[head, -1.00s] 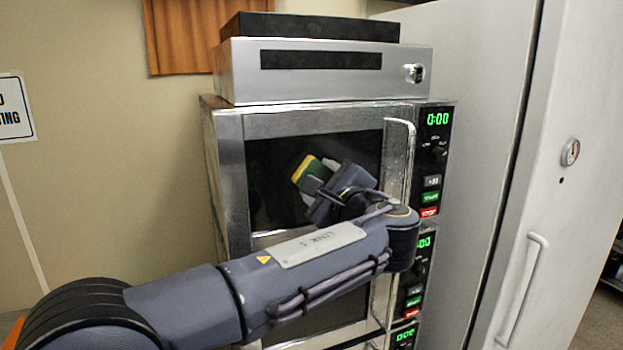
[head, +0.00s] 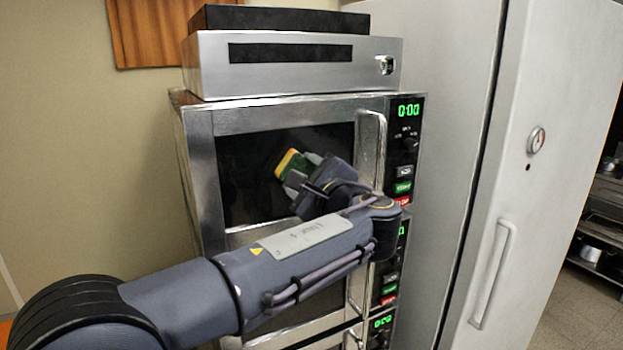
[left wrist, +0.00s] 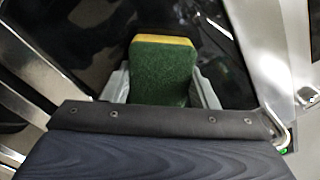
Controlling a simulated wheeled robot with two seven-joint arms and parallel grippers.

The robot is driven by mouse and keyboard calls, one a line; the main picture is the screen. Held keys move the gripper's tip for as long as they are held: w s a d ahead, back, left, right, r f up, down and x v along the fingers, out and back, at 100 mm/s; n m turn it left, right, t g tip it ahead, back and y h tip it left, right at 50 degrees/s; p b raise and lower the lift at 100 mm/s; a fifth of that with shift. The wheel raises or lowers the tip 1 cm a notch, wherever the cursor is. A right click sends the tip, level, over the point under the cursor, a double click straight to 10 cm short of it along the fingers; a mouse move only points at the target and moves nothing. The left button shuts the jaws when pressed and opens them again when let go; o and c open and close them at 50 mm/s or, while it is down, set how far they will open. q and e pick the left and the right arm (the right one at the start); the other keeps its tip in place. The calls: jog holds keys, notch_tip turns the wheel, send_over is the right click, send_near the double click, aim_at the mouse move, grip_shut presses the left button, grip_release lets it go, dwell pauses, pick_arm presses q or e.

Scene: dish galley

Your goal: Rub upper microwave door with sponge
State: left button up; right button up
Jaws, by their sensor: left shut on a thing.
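The upper microwave door (head: 240,185) has a dark glass window in a steel frame, with a vertical handle on its right side. My left gripper (head: 296,173) is in front of the window's right half, shut on a green and yellow sponge (head: 290,163). In the left wrist view the sponge (left wrist: 160,72) stands out between the two grey fingers, its green face towards the camera and a yellow strip at its far end. The dark door glass (left wrist: 80,45) lies behind it. I cannot tell whether the sponge touches the glass. My right gripper is not in view.
A steel box (head: 295,75) with a black top sits on the upper microwave. A control panel (head: 405,150) reading 0:00 is right of the handle. More microwaves stand below, partly behind my arm. A tall pale cabinet (head: 540,190) stands on the right.

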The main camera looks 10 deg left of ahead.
aim_at(248, 178)
pick_arm(q)
jog(key=shift+s+a+b, duration=0.5)
jog(key=shift+s+a, duration=0.15)
jog(key=shift+a, duration=0.3)
jog(key=shift+s+a+b, duration=0.55)
jog(key=shift+s+a, duration=0.05)
jog(key=shift+a, duration=0.35)
jog(key=shift+s+a+b, duration=0.5)
jog(key=shift+s+a, duration=0.15)
jog(key=shift+a, duration=0.3)
jog(key=shift+s+a+b, duration=0.35)
jog(key=shift+s+a, duration=0.35)
jog(key=shift+a, duration=0.35)
jog(key=shift+s+d, duration=0.35)
jog(key=shift+s, duration=0.15)
jog(key=shift+b+v, duration=0.35)
jog(key=shift+v, duration=2)
jog(key=shift+s+d, duration=0.1)
jog(key=shift+d, duration=0.05)
